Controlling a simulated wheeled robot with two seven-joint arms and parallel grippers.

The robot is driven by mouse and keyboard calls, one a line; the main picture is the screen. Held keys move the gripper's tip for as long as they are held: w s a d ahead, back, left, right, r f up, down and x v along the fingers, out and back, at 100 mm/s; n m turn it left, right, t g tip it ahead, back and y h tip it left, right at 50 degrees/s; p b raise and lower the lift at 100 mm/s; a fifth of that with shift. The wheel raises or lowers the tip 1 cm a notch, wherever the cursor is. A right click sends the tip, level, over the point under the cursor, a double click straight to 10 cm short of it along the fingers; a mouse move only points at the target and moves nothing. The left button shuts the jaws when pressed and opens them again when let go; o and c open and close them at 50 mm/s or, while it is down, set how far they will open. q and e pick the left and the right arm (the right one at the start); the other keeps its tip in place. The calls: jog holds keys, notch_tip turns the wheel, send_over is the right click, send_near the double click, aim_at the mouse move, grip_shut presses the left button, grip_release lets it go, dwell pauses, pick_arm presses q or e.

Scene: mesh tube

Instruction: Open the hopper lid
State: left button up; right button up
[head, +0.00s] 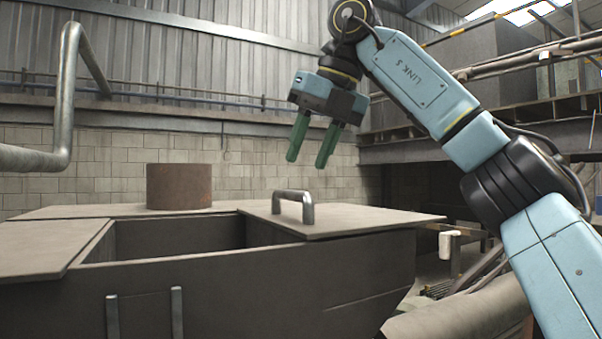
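The hopper (240,290) is a large dark metal box in the lower left and middle. Its flat grey lid (370,222) lies level at the right of the top and sticks out past the hopper's right side. A metal bar handle (307,207) stands near the lid's left edge. To the left of the lid, a dark rectangular opening (170,238) shows into the hopper. My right gripper (306,163) points down above the handle, apart from it. Its two green fingers are spread with nothing between them. My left gripper is not in view.
A rusty round stub (179,186) stands behind the opening. A bent grey pipe (62,110) comes in at the left. Two upright bars (177,313) are on the hopper's front. A large pipe (465,312) lies at the lower right. The space around the handle looks clear.

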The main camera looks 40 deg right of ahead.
jog(key=p+v, duration=0.2)
jog(key=v, duration=0.5)
jog(key=shift+r+p, duration=0.35)
